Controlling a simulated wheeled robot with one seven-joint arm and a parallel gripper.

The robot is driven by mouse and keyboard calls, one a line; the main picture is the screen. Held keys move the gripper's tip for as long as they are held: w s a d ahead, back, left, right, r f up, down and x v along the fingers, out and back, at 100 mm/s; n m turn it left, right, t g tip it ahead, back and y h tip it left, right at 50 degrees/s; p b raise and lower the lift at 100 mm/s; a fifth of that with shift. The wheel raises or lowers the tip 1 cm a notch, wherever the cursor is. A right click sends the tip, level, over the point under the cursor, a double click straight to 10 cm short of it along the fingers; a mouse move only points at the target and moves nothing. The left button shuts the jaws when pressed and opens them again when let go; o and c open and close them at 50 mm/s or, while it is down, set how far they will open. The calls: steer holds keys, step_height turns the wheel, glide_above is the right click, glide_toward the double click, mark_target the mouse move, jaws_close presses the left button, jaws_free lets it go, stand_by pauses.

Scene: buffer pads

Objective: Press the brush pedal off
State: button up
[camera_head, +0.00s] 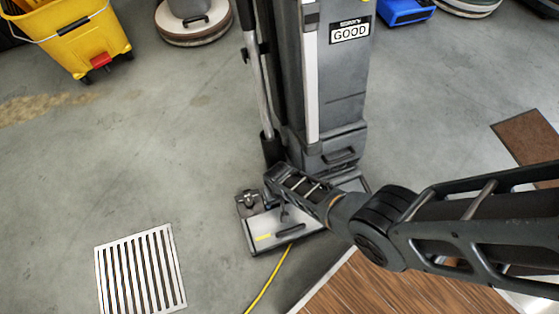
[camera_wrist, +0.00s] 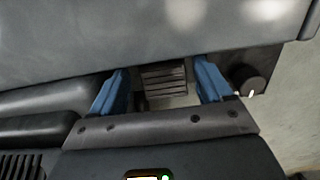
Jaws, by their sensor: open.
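A tall grey upright floor machine (camera_head: 335,100) with a "GOOD" label stands at centre in the head view. Its low base (camera_head: 275,232) has a pale top and a yellow mark. In the wrist view, my gripper (camera_wrist: 162,88) is open, with its two blue fingers apart. A dark ribbed pedal (camera_wrist: 164,76) shows between and just beyond the fingers, under a large grey body (camera_wrist: 130,35). I cannot tell whether the fingers touch it. In the head view my arm reaches in from the right over the base, and the pedal cannot be made out.
A dark round knob (camera_wrist: 247,78) sits right of the fingers. A yellow cable (camera_head: 268,280) runs from the base. A white floor grate (camera_head: 140,268) lies left. A yellow bucket (camera_head: 75,40) stands at the upper left. A wooden board (camera_head: 385,290) lies at the front.

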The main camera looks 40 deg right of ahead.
steer(key=shift+f+b, duration=0.8)
steer(key=shift+f, duration=0.75)
steer(key=shift+c, duration=0.2)
steer(key=c, duration=0.7)
steer(key=g+b, duration=0.1)
steer(key=b, duration=0.1)
steer(key=w+g+y+b, duration=0.1)
steer(key=g+b, duration=0.1)
steer(key=shift+w+d, duration=0.2)
steer(key=shift+d, duration=0.1)
steer(key=shift+w+r+g+y+b, duration=0.15)
steer(key=shift+r+g+y+b, duration=0.3)
steer(key=shift+g+b, duration=0.45)
steer(key=shift+c, duration=0.2)
steer(key=o, duration=0.8)
